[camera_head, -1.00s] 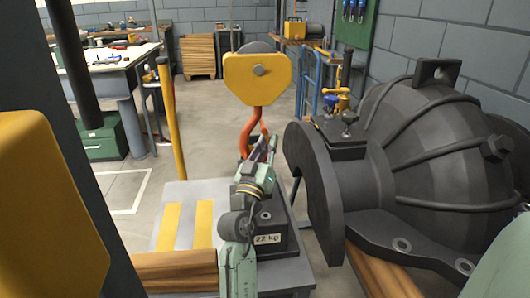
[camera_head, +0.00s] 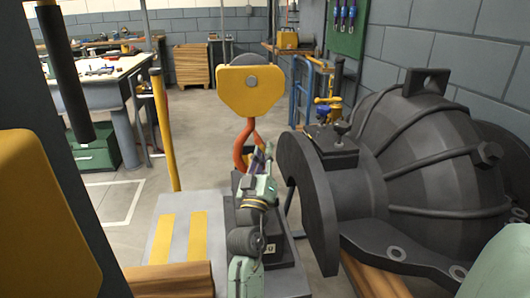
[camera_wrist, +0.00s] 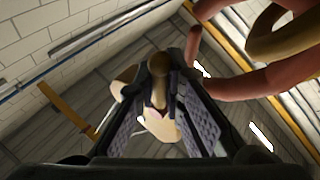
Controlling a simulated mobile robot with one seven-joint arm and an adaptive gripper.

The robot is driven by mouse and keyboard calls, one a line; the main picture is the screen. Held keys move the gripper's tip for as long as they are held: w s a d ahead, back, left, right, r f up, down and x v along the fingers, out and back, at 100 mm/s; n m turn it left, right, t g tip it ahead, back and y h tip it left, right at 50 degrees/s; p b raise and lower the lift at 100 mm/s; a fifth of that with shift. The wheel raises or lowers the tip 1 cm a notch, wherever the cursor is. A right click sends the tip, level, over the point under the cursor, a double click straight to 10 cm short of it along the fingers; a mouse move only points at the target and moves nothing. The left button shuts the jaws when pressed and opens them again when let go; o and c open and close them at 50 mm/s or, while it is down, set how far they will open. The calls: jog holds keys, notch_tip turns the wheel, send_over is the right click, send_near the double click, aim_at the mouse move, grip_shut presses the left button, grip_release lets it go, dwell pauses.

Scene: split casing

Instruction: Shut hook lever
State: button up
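The orange hook (camera_head: 241,148) hangs below a yellow pulley block (camera_head: 250,92) in the head view. My gripper (camera_head: 264,156) is at the hook's right side, close to it. In the wrist view the red-brown hook (camera_wrist: 240,82) curves across the upper right. A lever with a rounded brown knob (camera_wrist: 158,68) and a paler lower part stands between the two grey-padded fingers of my gripper (camera_wrist: 162,100). The fingers are apart, with a gap around the lever. I cannot tell whether either finger touches it. The lever is hidden in the head view.
A large black casing (camera_head: 425,160) stands close on the right. A grey pallet with yellow stripes (camera_head: 150,250) lies below the hook, with a dark weight block (camera_head: 244,210) on it. A yellow post (camera_head: 166,130) stands left. Open floor lies behind.

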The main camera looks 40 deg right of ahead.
jog(key=o, duration=0.5)
jog(key=shift+a, duration=0.1)
